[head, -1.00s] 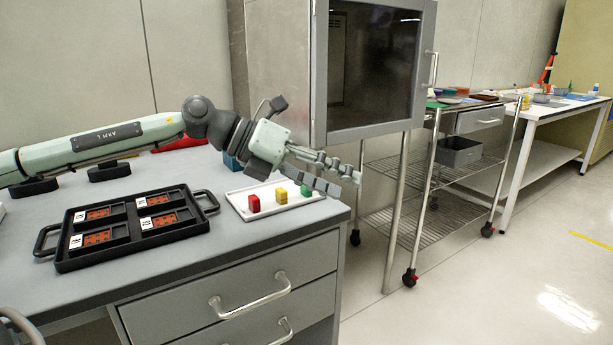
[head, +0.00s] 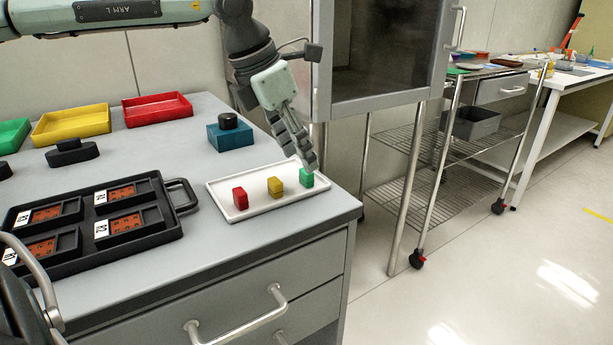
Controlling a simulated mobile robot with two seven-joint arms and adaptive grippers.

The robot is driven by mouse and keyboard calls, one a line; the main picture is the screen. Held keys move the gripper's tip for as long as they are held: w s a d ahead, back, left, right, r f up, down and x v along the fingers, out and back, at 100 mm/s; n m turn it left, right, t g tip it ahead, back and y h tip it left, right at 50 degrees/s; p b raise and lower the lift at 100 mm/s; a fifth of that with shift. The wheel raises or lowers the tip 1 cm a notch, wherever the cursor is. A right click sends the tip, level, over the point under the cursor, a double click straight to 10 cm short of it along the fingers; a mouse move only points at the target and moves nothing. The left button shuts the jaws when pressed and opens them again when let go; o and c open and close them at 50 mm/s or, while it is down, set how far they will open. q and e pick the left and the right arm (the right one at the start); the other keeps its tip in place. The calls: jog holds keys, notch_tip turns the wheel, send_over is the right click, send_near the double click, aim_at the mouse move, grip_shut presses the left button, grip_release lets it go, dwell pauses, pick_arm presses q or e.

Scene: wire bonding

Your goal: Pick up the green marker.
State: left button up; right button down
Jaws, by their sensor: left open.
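The green marker (head: 307,179) is a small block standing at the right end of the white tray (head: 247,212). A yellow block (head: 275,187) and a red block (head: 240,198) stand to its left on the same tray. My left gripper (head: 309,166) points down from above, with its fingertips at the top of the green marker. The fingers are open; they overlap the marker's upper part, and I cannot tell whether they touch it. My right gripper is not in view.
A black carrier (head: 178,236) with red boards lies left of the tray. A teal block with a black knob (head: 230,133) stands behind. Red (head: 157,108), yellow (head: 71,124) and green (head: 12,133) bins line the back. A steel cabinet (head: 388,98) stands close behind the gripper.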

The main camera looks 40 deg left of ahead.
aim_at(303, 171)
pick_arm(q)
jog(key=x, duration=0.3)
jog(key=shift+w+f, duration=0.1)
jog(key=shift+f, duration=0.15)
jog(key=c, duration=0.8)
jog(key=shift+r, duration=0.2)
jog(key=shift+c, duration=0.2)
